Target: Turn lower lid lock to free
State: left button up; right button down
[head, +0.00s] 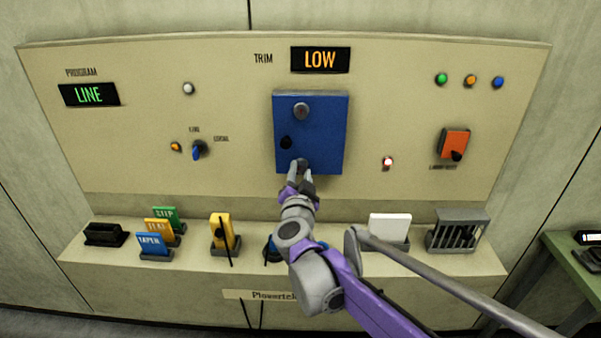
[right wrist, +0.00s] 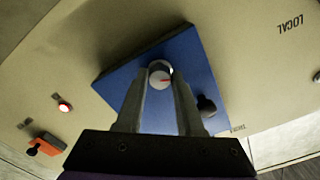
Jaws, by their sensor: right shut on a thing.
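The blue lid (head: 325,135) is closed flat on the cream panel. It carries a round grey upper lock (head: 301,111), a black knob (head: 286,142) and a round lower lock (head: 302,162). My right gripper (head: 300,168) reaches up to the lower lock and is shut on it, partly hiding it. In the right wrist view the lower lock (right wrist: 160,74) sits between the fingertips, its pale face with a small red mark lying roughly sideways in that picture. The black knob (right wrist: 207,105) is beside the fingers there. My left gripper is not in view.
The panel has a LOW display (head: 320,60), a LINE display (head: 89,95), a blue selector (head: 199,149), a lit red lamp (head: 387,162) and an orange switch (head: 454,143). The ledge below holds coloured cards, a yellow holder (head: 222,230), a white block (head: 390,227) and a grey rack (head: 459,229).

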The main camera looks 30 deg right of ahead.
jog(key=m+p, duration=0.1)
jog(key=m, duration=0.5)
jog(key=shift+m, duration=0.3)
jog(key=m+p, duration=0.1)
jog(key=m, duration=0.5)
jog(key=shift+r+m, duration=0.1)
jog(key=shift+m, duration=0.2)
jog(key=shift+p, duration=0.3)
jog(key=c, duration=0.5)
grip_release()
jog(key=v, duration=1)
jog(key=shift+s+a+b, duration=0.3)
jog(key=shift+a, duration=0.1)
